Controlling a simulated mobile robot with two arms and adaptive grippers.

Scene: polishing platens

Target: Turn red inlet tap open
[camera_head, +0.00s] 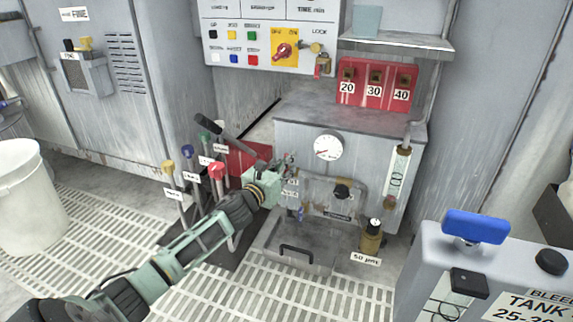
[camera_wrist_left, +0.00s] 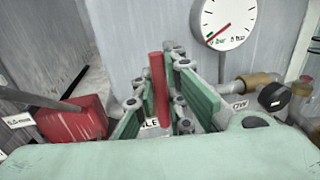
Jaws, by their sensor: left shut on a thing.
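The red inlet tap's handle (camera_wrist_left: 157,80) shows in the left wrist view as a narrow red bar standing upright in the picture, between the green finger pads. My left gripper (camera_wrist_left: 160,98) is shut on it, with a finger on each side. In the head view my left gripper (camera_head: 287,163) is at the front of the grey cabinet, left of and below the round gauge (camera_head: 328,147). The tap is mostly hidden there by the gripper. The tap's base and most of the label below it are hidden by the fingers. My right gripper is not in view.
A black outlet knob (camera_wrist_left: 273,96) on a brass fitting sits right of the tap. Levers with red (camera_head: 216,170), yellow and blue knobs stand left of my arm. A red box (camera_wrist_left: 72,120) is close on the left. A brown bottle (camera_head: 372,237) stands at the right.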

